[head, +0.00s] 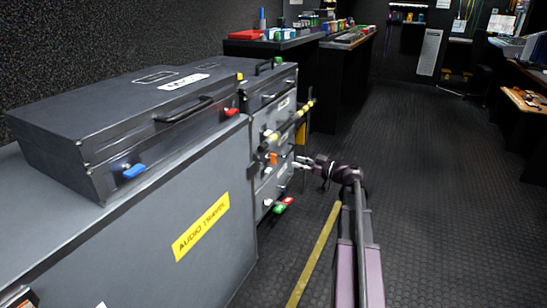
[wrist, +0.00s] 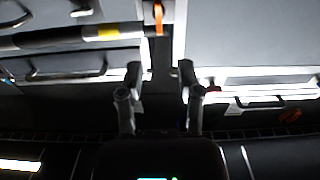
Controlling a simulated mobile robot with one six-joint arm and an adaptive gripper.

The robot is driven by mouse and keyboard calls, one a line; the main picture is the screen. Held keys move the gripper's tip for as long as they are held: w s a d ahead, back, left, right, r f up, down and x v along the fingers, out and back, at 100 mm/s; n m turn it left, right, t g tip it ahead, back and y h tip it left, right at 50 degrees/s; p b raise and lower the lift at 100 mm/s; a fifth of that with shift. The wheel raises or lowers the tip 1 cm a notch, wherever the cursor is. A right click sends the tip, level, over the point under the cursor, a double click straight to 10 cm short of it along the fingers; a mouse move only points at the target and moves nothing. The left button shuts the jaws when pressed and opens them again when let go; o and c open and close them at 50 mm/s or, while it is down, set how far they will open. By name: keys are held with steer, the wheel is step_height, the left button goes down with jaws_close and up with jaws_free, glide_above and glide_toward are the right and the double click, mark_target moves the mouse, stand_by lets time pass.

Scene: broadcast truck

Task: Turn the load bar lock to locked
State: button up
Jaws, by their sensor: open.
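The load bar (head: 291,124), dark with yellow bands, runs across the front of the stacked grey cases in the head view. It also crosses the upper left of the wrist view (wrist: 60,38). An orange lever, seemingly the load bar lock (head: 273,159), sits just below the bar; it shows at the top middle of the wrist view (wrist: 159,18), pointing down the picture. My gripper (head: 300,163) is beside the case fronts, to the right of the lever. In the wrist view its two fingers (wrist: 159,82) are apart and empty, with the lever beyond their tips.
Green (head: 279,208) and red (head: 288,201) markers stick out low on the case front. A large grey case (head: 190,240) labelled in yellow fills the front left, with a flat case (head: 120,120) on top. The dark floor (head: 430,200) to the right is clear.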

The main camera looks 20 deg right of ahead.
mark_target(274, 155)
steer(key=x, duration=0.9)
steer(key=shift+w+a, duration=0.2)
steer(key=shift+w, duration=0.05)
jaws_close()
steer(key=shift+a, duration=0.3)
steer(key=shift+d, duration=0.2)
